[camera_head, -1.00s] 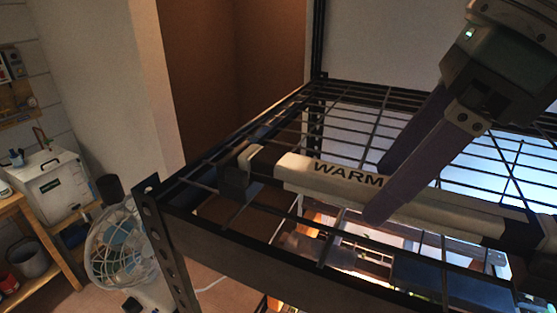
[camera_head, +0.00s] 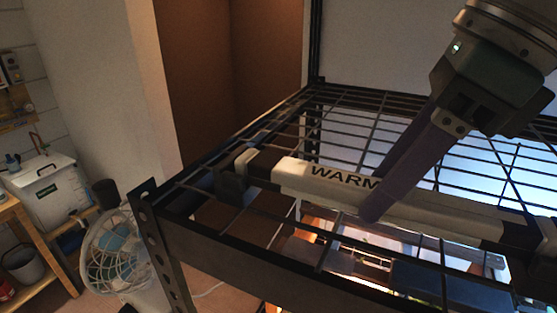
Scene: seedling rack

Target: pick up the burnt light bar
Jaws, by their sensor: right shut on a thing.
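The light bar (camera_head: 440,207) is a long white bar with dark ends and the word WARM printed on it. It lies along the top of the wire rack, near the front rail, running from left of centre to the right edge. My right gripper (camera_head: 376,205) comes down from the upper right. Its dark fingers are shut on the light bar just right of the lettering, and the near finger hides part of the bar. I cannot see a gap between the bar and the rack. My left gripper does not show.
The wire rack (camera_head: 205,235) has a dark front rail and a corner post at left. Bright light shows below the wires at right. A white fan (camera_head: 112,255) stands on the floor at left, near a wooden bench with a white box (camera_head: 50,190).

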